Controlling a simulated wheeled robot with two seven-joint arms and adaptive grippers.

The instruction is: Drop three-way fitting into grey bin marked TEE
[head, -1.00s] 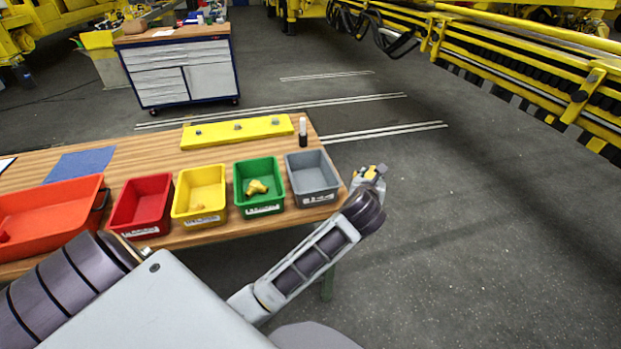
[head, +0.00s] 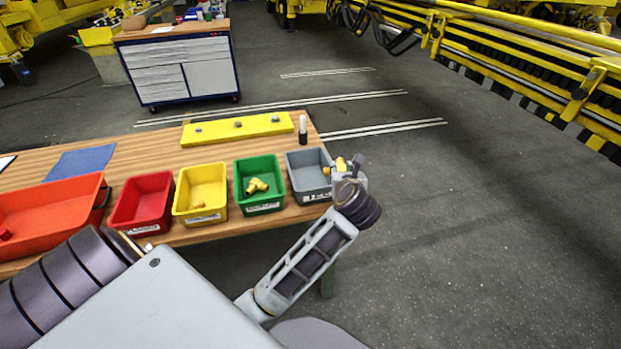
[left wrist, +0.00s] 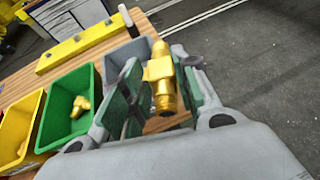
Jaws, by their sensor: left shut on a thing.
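My left gripper (head: 347,170) is shut on the brass three-way fitting (head: 340,163). In the left wrist view, the fitting (left wrist: 160,78) sits between the green finger pads, with its side branch pointing left. The grey bin (head: 296,168) is at the right end of the row on the table. My left gripper is at the bin's right edge, and the fitting is near its rim. The label on the bin's front is too small to read and partly hidden by the gripper. My right gripper is not in view.
A green bin (head: 240,185) holding a brass fitting (head: 257,185) stands left of the grey bin. Further left are yellow (head: 200,177), red (head: 141,198) and orange (head: 55,205) bins. A white-and-black marker-like bottle (head: 303,130) stands behind the grey bin. Floor right of the table is clear.

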